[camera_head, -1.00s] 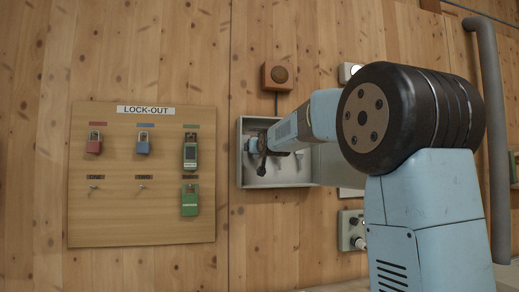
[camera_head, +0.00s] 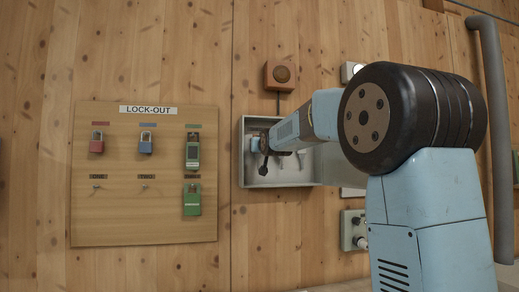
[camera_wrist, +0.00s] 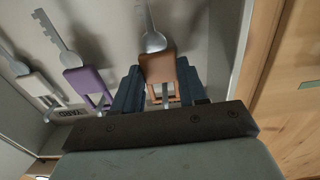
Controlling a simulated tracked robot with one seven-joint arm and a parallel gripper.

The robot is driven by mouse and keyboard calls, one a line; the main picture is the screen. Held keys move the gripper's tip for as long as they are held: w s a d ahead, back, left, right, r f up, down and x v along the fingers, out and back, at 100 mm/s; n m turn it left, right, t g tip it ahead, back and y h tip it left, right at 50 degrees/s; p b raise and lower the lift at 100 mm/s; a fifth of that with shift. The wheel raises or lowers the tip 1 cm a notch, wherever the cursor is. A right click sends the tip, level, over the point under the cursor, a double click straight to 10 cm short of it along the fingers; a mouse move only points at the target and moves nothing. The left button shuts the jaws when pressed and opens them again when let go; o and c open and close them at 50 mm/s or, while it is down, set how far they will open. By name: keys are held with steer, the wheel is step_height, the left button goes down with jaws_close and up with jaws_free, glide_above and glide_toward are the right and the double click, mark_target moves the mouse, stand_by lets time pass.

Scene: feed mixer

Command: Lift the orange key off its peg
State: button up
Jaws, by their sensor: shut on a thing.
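The orange key (camera_wrist: 158,66) shows in the wrist view as an orange-brown head with a grey metal shank. Its head is between the two blue fingers of my gripper (camera_wrist: 160,90), which is shut on it. A pale peg (camera_wrist: 165,96) shows within the loop of the head; whether the key still bears on it I cannot tell. In the head view my gripper (camera_head: 262,145) is inside the open grey key box (camera_head: 243,165), and the orange key cannot be made out there.
In the wrist view a purple key (camera_wrist: 84,80) hangs close beside the fingers, with a white key (camera_wrist: 38,86) beyond it. The box's side wall (camera_wrist: 232,50) is near on the other side. A lock-out board (camera_head: 120,222) with padlocks and tags is left of the box.

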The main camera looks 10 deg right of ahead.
steer(key=shift+r, duration=0.7)
stand_by(0.3)
steer(key=shift+s, duration=0.1)
steer(key=shift+s, duration=2.45)
steer(key=shift+s, duration=0.15)
steer(key=s, duration=0.4)
steer(key=shift+s, duration=0.15)
